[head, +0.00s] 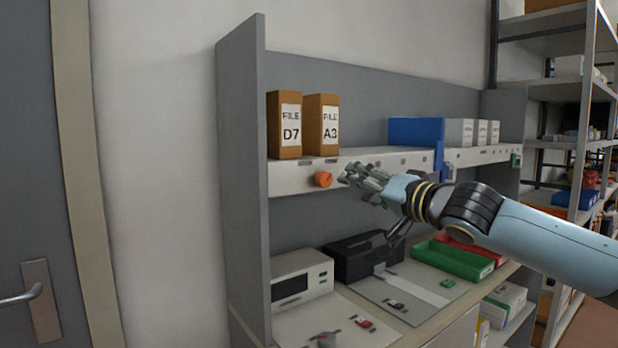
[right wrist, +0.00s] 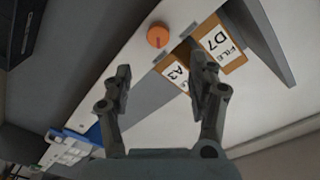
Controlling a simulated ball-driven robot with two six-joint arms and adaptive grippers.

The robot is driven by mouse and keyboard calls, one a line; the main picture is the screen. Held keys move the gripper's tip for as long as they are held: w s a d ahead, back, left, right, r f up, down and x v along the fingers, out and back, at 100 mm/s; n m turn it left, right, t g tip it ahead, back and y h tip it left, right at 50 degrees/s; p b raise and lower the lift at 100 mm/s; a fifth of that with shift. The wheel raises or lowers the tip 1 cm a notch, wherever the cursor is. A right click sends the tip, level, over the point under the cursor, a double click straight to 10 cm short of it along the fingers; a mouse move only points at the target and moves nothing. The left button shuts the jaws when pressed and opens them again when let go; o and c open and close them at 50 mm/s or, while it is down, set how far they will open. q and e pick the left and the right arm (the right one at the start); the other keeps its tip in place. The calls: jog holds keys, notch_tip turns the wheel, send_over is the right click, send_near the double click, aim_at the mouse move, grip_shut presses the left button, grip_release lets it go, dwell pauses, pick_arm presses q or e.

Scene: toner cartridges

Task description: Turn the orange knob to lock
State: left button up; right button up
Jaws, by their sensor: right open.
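The orange knob (head: 323,179) sticks out from the front edge of the light shelf (head: 295,178), below the two file boxes. It also shows in the right wrist view (right wrist: 158,36), beyond the fingertips and near the top middle. My right gripper (head: 345,181) is open and empty, just to the right of the knob in the head view. Its two fingers (right wrist: 163,78) are spread apart in the right wrist view, with a gap between them and the knob. My left gripper is not in view.
File boxes D7 (head: 285,125) and A3 (head: 321,125) stand on the shelf above the knob. A blue box (head: 416,131) stands further right. Below are a white device (head: 303,277), a black device (head: 350,262) and a green tray (head: 452,262). A grey side panel (head: 243,180) bounds the left.

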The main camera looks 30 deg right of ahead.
aim_at(327, 180)
jog(key=w, duration=1)
jog(key=shift+w+a+f, duration=0.2)
jog(key=shift+w, duration=0.15)
jog(key=c, duration=1.1)
